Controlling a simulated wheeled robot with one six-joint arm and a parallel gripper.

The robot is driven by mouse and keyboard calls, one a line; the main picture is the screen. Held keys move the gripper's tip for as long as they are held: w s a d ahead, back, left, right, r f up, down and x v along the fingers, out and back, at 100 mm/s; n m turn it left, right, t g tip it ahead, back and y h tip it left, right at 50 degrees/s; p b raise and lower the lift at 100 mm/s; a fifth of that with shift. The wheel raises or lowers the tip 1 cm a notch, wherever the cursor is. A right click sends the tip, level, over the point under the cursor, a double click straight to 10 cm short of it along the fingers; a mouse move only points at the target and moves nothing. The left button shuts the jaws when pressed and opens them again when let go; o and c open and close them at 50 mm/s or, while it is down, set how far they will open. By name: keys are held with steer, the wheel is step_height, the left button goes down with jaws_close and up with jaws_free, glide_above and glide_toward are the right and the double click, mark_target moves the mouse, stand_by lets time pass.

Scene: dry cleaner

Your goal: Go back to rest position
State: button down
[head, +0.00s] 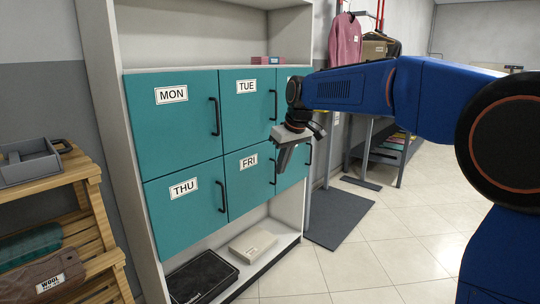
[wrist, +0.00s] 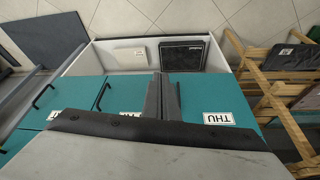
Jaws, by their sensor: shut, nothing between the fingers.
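My gripper (head: 284,160) is shut and empty. In the head view it hangs from the blue arm in front of the teal cabinet, near the FRI door (head: 249,180). In the wrist view its fingers (wrist: 162,98) are together, over the lower doors. The doors marked MON (head: 180,125), TUE (head: 246,105), THU (head: 186,206) and FRI look closed. A further upper door is partly hidden by my arm, and the lower right door is partly behind the gripper.
A wooden rack (head: 90,190) with a grey tray (head: 28,163) stands at left. A black case (head: 203,277) and a white box (head: 253,245) lie on the bottom shelf. A grey mat (head: 338,218) and a clothes rail are at right. Tiled floor (head: 400,250) is clear.

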steer(key=s+d+f+m+h, duration=0.15)
steer(key=s+d+m, duration=0.25)
steer(key=s+d, duration=1.5)
steer(key=s+d+f+m, duration=0.1)
steer(key=s+d+f, duration=0.1)
steer(key=s+f, duration=0.2)
steer(key=s+d+f+m+t, duration=0.1)
steer(key=s+f, duration=0.4)
steer(key=s, duration=0.5)
steer(key=s+d+f+m+h, duration=0.1)
steer(key=s+d+f, duration=0.2)
steer(key=s, duration=0.5)
steer(key=shift+d+f, duration=0.25)
steer(key=shift+f, duration=0.5)
